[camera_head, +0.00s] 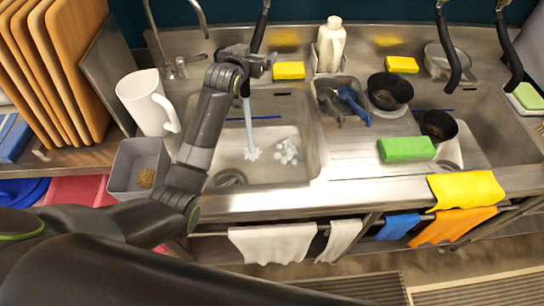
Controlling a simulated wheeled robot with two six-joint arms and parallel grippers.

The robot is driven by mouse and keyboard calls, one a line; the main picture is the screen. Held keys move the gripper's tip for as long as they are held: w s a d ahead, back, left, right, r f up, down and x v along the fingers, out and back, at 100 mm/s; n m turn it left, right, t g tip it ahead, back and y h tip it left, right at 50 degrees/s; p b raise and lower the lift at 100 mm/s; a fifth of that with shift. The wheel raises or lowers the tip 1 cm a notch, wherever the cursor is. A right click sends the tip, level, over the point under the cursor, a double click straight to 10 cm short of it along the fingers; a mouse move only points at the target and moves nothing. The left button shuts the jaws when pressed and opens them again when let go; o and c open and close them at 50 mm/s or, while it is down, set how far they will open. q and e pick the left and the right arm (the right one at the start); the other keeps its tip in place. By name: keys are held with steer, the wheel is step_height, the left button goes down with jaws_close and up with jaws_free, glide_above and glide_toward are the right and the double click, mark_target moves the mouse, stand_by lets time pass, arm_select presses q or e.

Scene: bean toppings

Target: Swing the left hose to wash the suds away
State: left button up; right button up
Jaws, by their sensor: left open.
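The left hose (261,27) is black and hangs from the top over the left sink basin (225,163). A stream of water (249,125) falls below its lower end and hits the basin floor. White suds (287,152) lie just right of where the water lands. My left gripper (268,63) is open at the hose, above the basin's back edge. The gripper partly hides the hose, and I cannot tell whether they touch. My right gripper is not in view.
A white pitcher (147,102) and a grey bin (138,168) stand left of the basin. A soap bottle (331,44), yellow sponge (289,70) and black bowl (389,91) stand behind or right. Another black hose (448,50) hangs at right.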

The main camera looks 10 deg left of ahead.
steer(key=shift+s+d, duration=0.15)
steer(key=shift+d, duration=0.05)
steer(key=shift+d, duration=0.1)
arm_select(q)
steer(key=shift+w+d, duration=0.1)
steer(key=shift+d, duration=0.15)
steer(key=w+d, duration=0.1)
steer(key=d, duration=0.5)
steer(key=shift+d, duration=0.4)
stand_by(0.4)
